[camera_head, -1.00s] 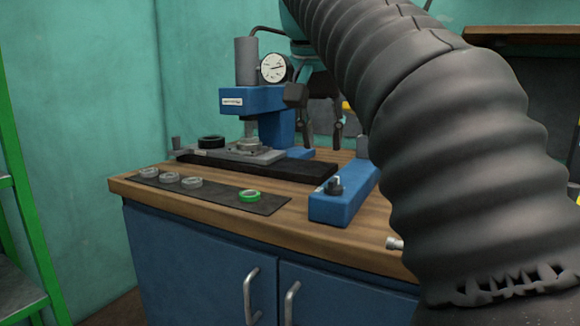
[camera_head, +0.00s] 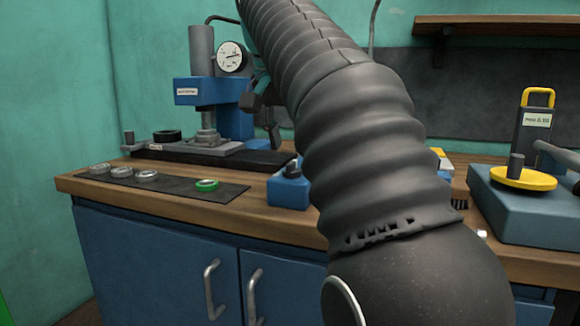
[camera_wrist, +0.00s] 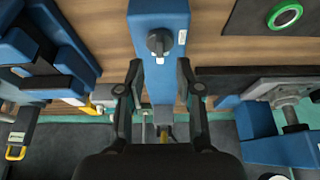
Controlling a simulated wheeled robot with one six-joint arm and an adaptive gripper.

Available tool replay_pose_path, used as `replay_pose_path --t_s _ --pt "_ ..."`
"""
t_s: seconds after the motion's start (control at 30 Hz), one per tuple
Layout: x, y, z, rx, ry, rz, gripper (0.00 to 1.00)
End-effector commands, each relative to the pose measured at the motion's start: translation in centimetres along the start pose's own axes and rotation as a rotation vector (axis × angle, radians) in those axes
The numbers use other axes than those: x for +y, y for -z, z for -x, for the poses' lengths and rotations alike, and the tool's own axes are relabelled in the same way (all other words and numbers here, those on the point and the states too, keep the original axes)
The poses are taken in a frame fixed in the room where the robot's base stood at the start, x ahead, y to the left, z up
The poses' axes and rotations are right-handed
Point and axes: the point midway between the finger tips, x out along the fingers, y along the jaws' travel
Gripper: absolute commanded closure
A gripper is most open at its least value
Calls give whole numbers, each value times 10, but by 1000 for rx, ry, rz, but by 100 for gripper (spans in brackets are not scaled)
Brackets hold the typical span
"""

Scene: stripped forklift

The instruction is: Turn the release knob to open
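The release knob (camera_wrist: 159,42) is a dark round knob with a raised grip bar, on top of a long blue box (camera_wrist: 158,14). In the head view the knob (camera_head: 291,169) shows at the left end of the blue box (camera_head: 287,193), and my arm hides the rest. My gripper (camera_wrist: 160,73) is open and empty in the wrist view. Its two dark fingers point toward the box, one on each side of its width, with the knob ahead of the fingertips and apart from them. In the head view my gripper is mostly hidden behind my arm.
A blue press with a dial gauge (camera_head: 232,57) stands at the back left of the wooden bench (camera_head: 240,222). A dark mat in front holds grey rings and a green ring (camera_head: 207,185). At right is a blue-grey unit with a yellow disc (camera_head: 524,178). A shelf (camera_head: 500,30) hangs above.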

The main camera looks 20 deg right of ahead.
Motion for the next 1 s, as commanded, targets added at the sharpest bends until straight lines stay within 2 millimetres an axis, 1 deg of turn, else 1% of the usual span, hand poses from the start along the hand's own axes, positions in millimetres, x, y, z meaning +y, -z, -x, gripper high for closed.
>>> replay_pose_path --t_s 0.03,0.1,0.3,0.43,0.67,0.7,0.77,0.8,0.83,1.0 --pt "1 -2 -12 -2 -2 0 65" --pt "1 -1 -21 -1 -2 0 65" --pt "0 -1 -39 -1 -1 0 65" --pt "0 0 -42 0 0 0 65" --pt "0 0 -42 0 0 0 65" --pt "0 0 -42 0 0 0 70" --pt "0 0 -42 0 0 0 85" --pt "0 0 -42 0 0 1 95" --pt "0 0 -42 0 0 1 100" --pt "0 0 -42 0 0 1 100"
